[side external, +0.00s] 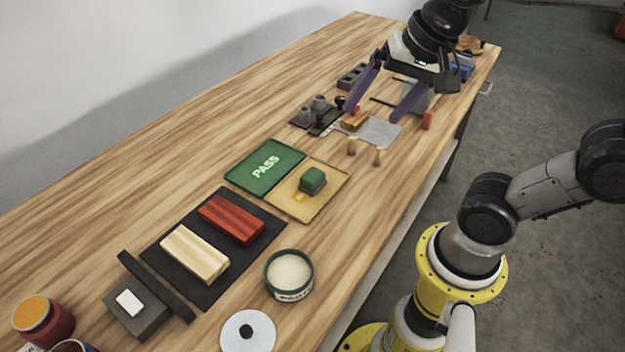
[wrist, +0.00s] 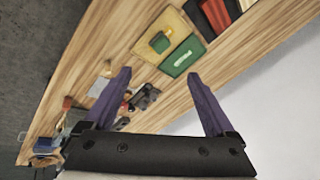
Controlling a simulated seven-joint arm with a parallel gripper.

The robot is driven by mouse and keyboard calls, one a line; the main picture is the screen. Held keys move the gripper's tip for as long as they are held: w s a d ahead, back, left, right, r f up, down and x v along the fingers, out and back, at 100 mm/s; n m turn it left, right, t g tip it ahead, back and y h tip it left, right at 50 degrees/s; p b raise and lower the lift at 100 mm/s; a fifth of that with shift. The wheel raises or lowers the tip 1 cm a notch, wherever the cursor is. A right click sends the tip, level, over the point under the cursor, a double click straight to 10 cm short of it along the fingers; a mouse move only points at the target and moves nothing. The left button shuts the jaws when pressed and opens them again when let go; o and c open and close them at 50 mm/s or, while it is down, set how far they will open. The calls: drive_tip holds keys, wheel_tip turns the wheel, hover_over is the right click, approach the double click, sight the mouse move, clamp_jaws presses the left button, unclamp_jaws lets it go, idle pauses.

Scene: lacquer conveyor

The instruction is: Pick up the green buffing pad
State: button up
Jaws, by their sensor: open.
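The green buffing pad (side external: 312,179) is a small green block on a tan square tray (side external: 325,203) in the middle of the table. It also shows in the wrist view (wrist: 160,43), near the top. My gripper (side external: 381,113) has purple fingers spread wide apart and nothing between them. It is above the far part of the table, beyond the pad and well apart from it. In the wrist view my gripper's two fingers (wrist: 158,73) point toward the trays.
A green PASS tray (side external: 264,166) adjoins the tan one. A black mat (side external: 216,274) holds a red block (side external: 232,220) and a cream block (side external: 194,254). A round tin (side external: 289,274) stands at the front. Wooden pegs (side external: 352,146) and a grey plate (side external: 378,134) lie near my gripper. Open wood runs along the back.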

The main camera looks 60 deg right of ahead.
drive_tip(key=w+f+m+g, duration=0.1)
drive_tip(key=w+m+g, duration=0.1)
drive_tip(key=w+m, duration=0.35)
drive_tip(key=m+g, duration=0.3)
hover_over(312, 174)
drive_tip(key=shift+n, duration=0.25)
wheel_tip(312, 174, down, 17)
drive_tip(key=shift+w+f, duration=0.1)
drive_tip(key=shift+f, duration=3.15)
clamp_jaws()
drive_tip(key=shift+r, duration=0.15)
